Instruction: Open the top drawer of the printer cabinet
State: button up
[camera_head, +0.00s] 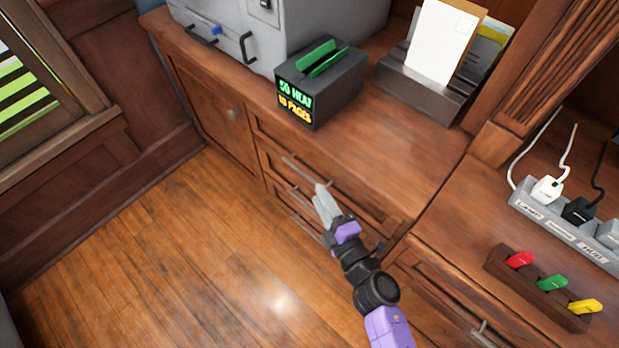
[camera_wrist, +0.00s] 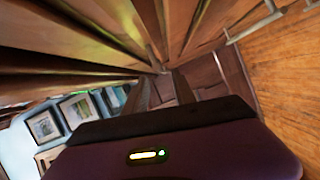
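The printer cabinet (camera_head: 370,150) is wood, with a column of drawers under its right part. The top drawer (camera_head: 368,205) looks shut, flush with the cabinet front, and has a slim metal bar handle (camera_head: 297,167). My gripper (camera_head: 320,194) is in front of the drawers, its grey fingers close to the right end of that handle and partly covering it. I cannot tell whether they touch it. In the wrist view the two fingers (camera_wrist: 165,90) stand apart with a gap and nothing visible between them. A bar handle (camera_wrist: 255,25) shows at upper right there.
Lower drawer handles (camera_head: 300,197) lie just below my gripper. A grey printer (camera_head: 290,30), a dark box with a lit display (camera_head: 320,85) and a paper holder (camera_head: 425,88) stand on top. A lower desk (camera_head: 450,235) adjoins at right. The wood floor (camera_head: 180,250) is clear.

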aim_at(307, 176)
jog(key=shift+b+x, duration=0.85)
jog(key=shift+x, duration=3.15)
grip_shut()
jog(key=shift+s, duration=0.1)
